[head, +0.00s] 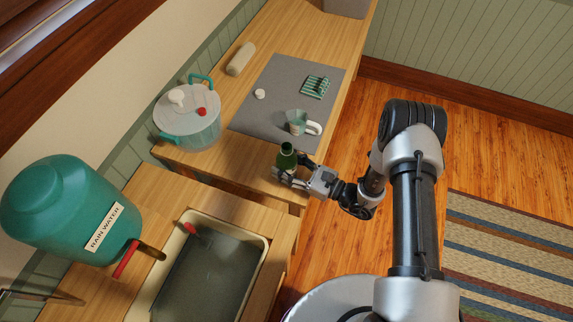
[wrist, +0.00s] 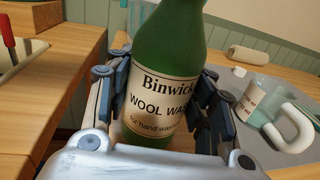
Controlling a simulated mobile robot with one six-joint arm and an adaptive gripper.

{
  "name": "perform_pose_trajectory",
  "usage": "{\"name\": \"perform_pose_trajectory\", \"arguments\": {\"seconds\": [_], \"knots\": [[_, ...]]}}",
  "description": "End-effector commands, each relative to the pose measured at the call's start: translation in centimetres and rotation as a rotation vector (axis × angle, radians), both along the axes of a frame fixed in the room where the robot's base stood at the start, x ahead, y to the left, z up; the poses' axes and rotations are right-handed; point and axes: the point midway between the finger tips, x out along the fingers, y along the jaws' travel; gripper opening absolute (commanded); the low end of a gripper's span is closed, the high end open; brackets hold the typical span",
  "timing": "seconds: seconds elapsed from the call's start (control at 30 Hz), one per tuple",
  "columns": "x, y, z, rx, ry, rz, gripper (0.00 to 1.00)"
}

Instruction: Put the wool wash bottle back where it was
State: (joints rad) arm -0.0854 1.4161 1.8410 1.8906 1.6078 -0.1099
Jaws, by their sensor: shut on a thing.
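The wool wash bottle (wrist: 165,65) is green with a cream label and stands close to upright between my fingers in the wrist view. It also shows in the head view (head: 287,158), near the front edge of the wooden counter (head: 247,172). My gripper (head: 293,174) is shut on it, with a finger on each side of the label, as the wrist view (wrist: 160,110) shows. The bottle's top is cut off in the wrist view. The fingers and palm hide its base, so I cannot tell if it touches the counter.
A clear measuring cup (head: 297,122) with a white handle stands just beyond the bottle on a grey mat (head: 262,112). A striped cloth (head: 315,87) and a small white round thing (head: 260,94) lie there too. A lidded pot (head: 190,125), sink (head: 215,265) and rain water tank (head: 60,210) stand left.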

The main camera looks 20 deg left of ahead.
Motion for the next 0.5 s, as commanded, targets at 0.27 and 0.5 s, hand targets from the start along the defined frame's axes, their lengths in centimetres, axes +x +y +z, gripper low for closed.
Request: {"name": "perform_pose_trajectory", "arguments": {"seconds": [0.27, 0.5], "knots": [[-0.01, 0.0, -0.34, -0.001, 0.0, 0.0, 0.55], [-0.01, 0.0, -0.31, 0.0, 0.0, 0.0, 0.69]]}}
